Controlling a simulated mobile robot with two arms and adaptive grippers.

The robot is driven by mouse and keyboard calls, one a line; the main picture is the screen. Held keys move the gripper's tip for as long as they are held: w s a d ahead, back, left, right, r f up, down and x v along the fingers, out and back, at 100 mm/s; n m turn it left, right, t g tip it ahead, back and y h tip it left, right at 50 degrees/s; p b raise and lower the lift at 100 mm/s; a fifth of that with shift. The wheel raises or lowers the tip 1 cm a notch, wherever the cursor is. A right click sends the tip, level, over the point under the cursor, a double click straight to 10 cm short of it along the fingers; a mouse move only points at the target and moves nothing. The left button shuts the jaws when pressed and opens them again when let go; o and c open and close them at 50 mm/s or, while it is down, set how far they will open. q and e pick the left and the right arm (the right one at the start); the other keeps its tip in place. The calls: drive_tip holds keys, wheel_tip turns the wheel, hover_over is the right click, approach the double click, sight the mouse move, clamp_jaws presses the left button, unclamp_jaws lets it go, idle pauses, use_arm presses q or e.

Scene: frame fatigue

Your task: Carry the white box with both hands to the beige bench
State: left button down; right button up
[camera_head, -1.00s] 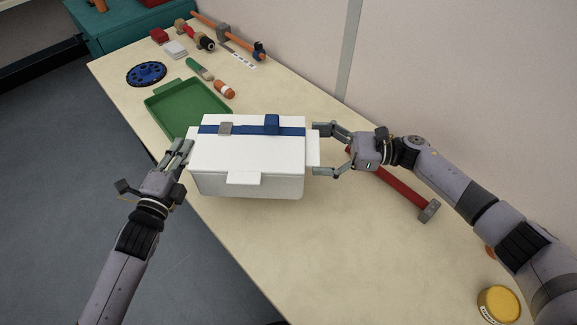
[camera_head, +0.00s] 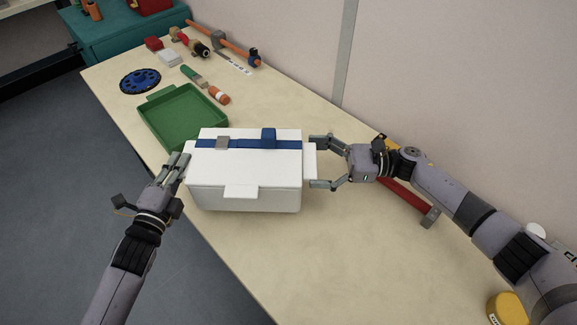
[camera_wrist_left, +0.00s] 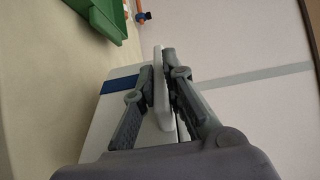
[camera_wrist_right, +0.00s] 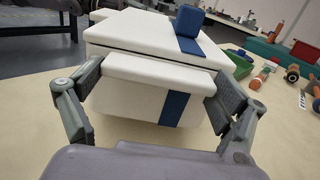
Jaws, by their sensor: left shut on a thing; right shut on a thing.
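The white box (camera_head: 245,195) has a lid with a blue strap, a grey buckle and a blue block. It is level, over the near-left edge of the beige bench (camera_head: 330,265); I cannot tell if its base touches the top. My left gripper (camera_head: 181,166) is shut on the box's left side handle, and the left wrist view shows its fingers on both sides of the white handle (camera_wrist_left: 161,80). My right gripper (camera_head: 314,164) is shut on the right side handle, its fingers at the two ends of that handle (camera_wrist_right: 160,72) in the right wrist view.
A green tray (camera_head: 147,122) lies just behind the box. A blue disc (camera_head: 140,81), an orange bottle (camera_head: 219,95) and tools lie farther back. A red-handled hammer (camera_head: 405,200) lies under my right arm, a yellow tin (camera_head: 505,308) near it.

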use_arm(q)
drive_tip(key=shift+f+b, duration=1.8)
drive_tip(key=shift+f, duration=0.15)
use_arm(e)
drive_tip(key=shift+s+f, duration=0.1)
drive_tip(key=shift+f, duration=1.85)
use_arm(q)
drive_tip(key=c, duration=2)
unclamp_jaws()
drive_tip(key=shift+r, duration=0.15)
use_arm(e)
drive_tip(key=o, duration=1.2)
drive_tip(key=shift+r, duration=0.15)
use_arm(q)
drive_tip(key=o, duration=0.3)
use_arm(e)
drive_tip(key=shift+o, duration=0.7)
use_arm(q)
drive_tip(key=shift+o, duration=0.2)
drive_tip(key=shift+s, duration=0.1)
use_arm(e)
drive_tip(key=shift+d, duration=0.25)
drive_tip(key=d, duration=1.1)
drive_tip(key=shift+s+d, duration=0.3)
drive_tip(key=shift+s, duration=0.05)
use_arm(q)
drive_tip(key=v, duration=1.2)
